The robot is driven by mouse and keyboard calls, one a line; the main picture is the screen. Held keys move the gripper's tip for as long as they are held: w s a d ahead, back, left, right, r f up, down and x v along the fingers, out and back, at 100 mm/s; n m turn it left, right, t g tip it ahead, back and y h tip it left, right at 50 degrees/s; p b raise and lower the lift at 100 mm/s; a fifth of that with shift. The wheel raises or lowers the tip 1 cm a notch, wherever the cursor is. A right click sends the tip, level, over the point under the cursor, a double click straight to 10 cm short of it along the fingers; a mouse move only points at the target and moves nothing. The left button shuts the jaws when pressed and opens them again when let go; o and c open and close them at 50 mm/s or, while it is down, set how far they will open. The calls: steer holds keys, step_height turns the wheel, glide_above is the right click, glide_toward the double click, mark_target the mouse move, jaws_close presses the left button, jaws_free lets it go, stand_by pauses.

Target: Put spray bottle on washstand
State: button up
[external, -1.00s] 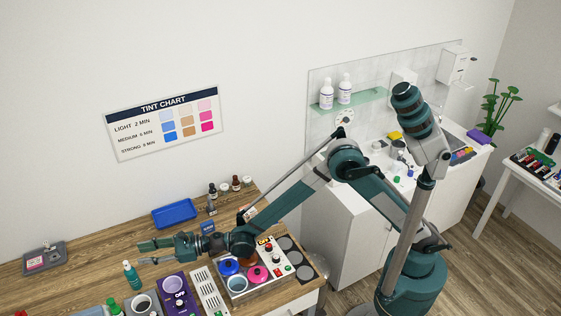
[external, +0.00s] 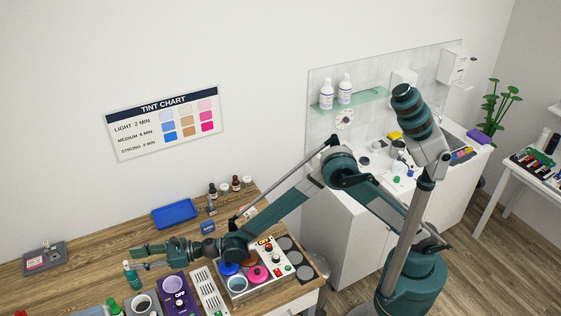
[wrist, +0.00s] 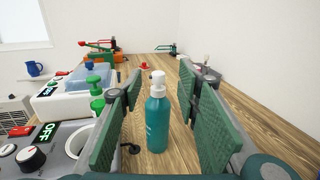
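The spray bottle is a teal bottle with a white pump top. In the external view the bottle (external: 132,278) stands on the wooden counter at the lower left, partly covered by a finger. In the wrist view the bottle (wrist: 157,124) stands upright between my gripper's two green finger pads, with gaps on both sides. My gripper (external: 141,258) is open, its fingers reaching left at the bottle's top; it also shows in the wrist view (wrist: 160,105). The white washstand (external: 332,238) stands to the right, behind my arm.
The wooden counter (external: 95,268) holds a purple device (external: 178,300), a grey vented box (external: 208,291), a blue tray (external: 174,213) and a grey tray (external: 44,258). A green-capped bottle (wrist: 95,84) stands left of my gripper. A glass shelf (external: 362,101) with white bottles hangs above the washstand.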

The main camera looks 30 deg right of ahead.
mark_target(125, 261)
steer(key=shift+a, duration=0.1)
steer(key=shift+b+x, duration=0.65)
steer(key=shift+x, duration=1.85)
steer(key=shift+s+f, duration=0.1)
